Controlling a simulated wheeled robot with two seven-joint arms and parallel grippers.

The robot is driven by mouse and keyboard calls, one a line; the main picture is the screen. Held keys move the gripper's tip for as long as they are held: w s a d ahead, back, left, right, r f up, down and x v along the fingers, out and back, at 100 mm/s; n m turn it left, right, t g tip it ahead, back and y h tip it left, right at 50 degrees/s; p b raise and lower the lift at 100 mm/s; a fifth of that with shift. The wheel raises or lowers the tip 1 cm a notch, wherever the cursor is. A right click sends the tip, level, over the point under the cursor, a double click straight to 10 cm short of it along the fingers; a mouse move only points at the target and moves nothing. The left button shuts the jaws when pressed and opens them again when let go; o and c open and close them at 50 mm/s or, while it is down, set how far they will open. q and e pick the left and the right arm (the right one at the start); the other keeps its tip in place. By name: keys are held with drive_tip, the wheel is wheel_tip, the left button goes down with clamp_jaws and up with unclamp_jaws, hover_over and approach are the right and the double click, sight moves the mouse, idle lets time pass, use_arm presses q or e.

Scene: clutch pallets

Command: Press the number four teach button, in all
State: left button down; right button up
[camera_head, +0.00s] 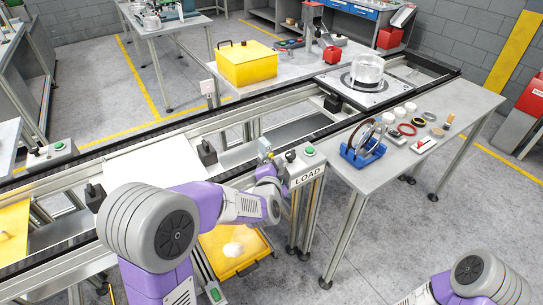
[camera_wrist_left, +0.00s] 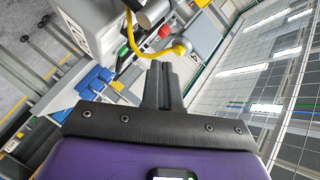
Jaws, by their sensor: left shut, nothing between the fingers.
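No button with a readable number four shows in either view. A control box marked LOAD (camera_head: 306,172) stands on a post, with a green button (camera_head: 310,151) and a dark knob (camera_head: 290,155) on top. My left gripper (camera_head: 265,147) is beside it, to the left of the box and over the conveyor's near side. In the left wrist view its fingers (camera_wrist_left: 160,68) are shut together with nothing between them. I cannot tell whether the fingers touch anything. My right gripper is out of view.
A conveyor with dark rails (camera_head: 300,107) crosses the scene, carrying a pallet (camera_head: 350,92) with a clear round part. A side table (camera_head: 465,103) holds a blue stand (camera_head: 362,155) and several small parts.

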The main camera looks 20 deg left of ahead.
use_arm(q)
drive_tip(key=shift+w+a, duration=0.1)
idle(0.4)
drive_tip(key=shift+w+a, duration=0.2)
drive_tip(key=shift+a, duration=0.05)
drive_tip(key=shift+w+a, duration=0.3)
drive_tip(key=shift+a, duration=0.1)
idle(0.8)
drive_tip(key=shift+s+d+p, duration=0.4)
drive_tip(key=shift+s+d, duration=0.2)
drive_tip(key=shift+d, duration=0.1)
drive_tip(key=s+d+p, duration=0.1)
drive_tip(key=d, duration=0.1)
drive_tip(key=s+d, duration=0.2)
drive_tip(key=shift+p, duration=0.35)
